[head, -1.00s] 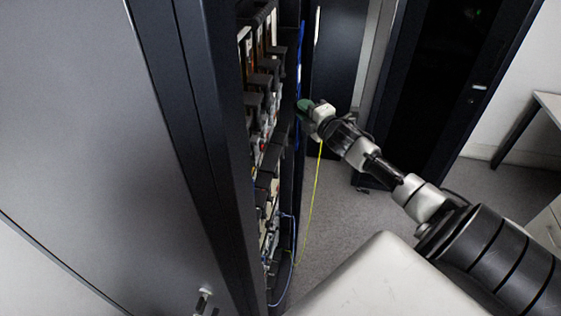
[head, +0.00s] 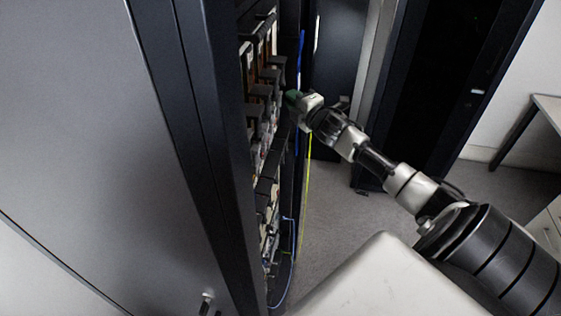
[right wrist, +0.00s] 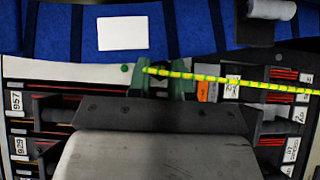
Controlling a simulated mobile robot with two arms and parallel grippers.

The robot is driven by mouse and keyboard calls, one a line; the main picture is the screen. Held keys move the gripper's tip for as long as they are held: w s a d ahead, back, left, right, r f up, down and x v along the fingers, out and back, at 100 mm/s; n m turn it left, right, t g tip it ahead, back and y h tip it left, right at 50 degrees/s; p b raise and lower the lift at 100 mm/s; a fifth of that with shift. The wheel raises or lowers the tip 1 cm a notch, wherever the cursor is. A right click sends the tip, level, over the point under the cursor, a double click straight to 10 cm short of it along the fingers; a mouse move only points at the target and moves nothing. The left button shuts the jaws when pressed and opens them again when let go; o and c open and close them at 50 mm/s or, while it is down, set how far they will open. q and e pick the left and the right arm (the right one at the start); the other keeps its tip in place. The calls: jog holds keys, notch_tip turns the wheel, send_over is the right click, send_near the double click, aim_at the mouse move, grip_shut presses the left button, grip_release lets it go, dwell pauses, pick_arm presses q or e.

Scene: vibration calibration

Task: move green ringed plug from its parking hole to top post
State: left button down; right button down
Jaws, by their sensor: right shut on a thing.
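In the head view my right gripper (head: 291,97), with green fingertips, is at the open side of the dark cabinet, beside its equipment. In the right wrist view the fingertips (right wrist: 163,72) are closed in front of a pale strip. The plug between them is mostly hidden by the fingers. A yellow cable with green bands (right wrist: 225,80) leads right from the fingertips. In the head view the yellow cable (head: 307,185) hangs below the gripper. I cannot make out the top post or the parking hole for certain. My left gripper is not in view.
The cabinet's grey side panel (head: 90,130) fills the left. Dark blocks (head: 261,91) stick out from the rack near the gripper. A blue cable (head: 289,255) hangs lower down. In the wrist view a blue panel (right wrist: 200,30) carries a white label (right wrist: 123,33). Grey floor (head: 345,205) is clear.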

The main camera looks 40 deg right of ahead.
aim_at(287, 99)
jog(key=shift+w+a, duration=0.7)
jog(key=shift+w, duration=0.05)
dwell(3.8)
jog(key=c, duration=0.9)
grip_release()
jog(key=shift+c, duration=0.2)
jog(key=shift+s, duration=0.2)
jog(key=shift+s+a, duration=0.15)
jog(key=shift+s, duration=2.15)
